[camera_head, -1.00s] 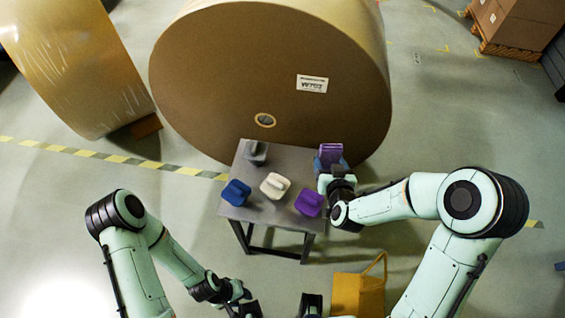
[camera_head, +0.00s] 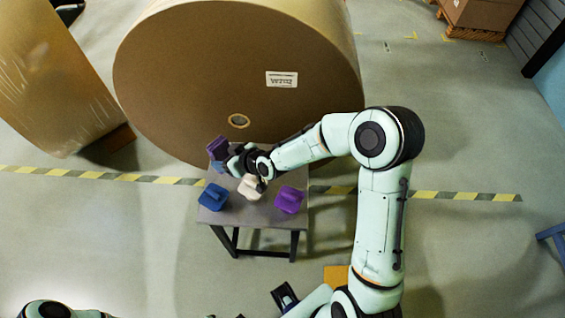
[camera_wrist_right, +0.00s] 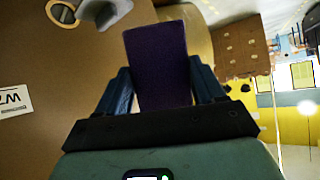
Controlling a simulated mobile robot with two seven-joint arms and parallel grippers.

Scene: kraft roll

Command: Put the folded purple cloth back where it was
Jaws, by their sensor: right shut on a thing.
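My right gripper (camera_head: 217,163) is shut on a folded purple cloth (camera_head: 216,146). It holds the cloth upright above the back left of the small grey table (camera_head: 255,214). In the right wrist view the cloth (camera_wrist_right: 160,65) stands dark between the two blue fingers (camera_wrist_right: 160,90). Another purple folded piece (camera_head: 290,199) lies on the table's right side. A blue piece (camera_head: 212,196) lies at the left and a cream piece (camera_head: 250,188) in the middle, partly behind my wrist. My arm and gripper hide the table's back.
A huge brown paper roll (camera_head: 215,80) stands right behind the table. A second roll (camera_head: 50,80) stands at the left. An orange thing (camera_head: 336,273) is partly hidden by my right arm. Floor to the left of the table is free.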

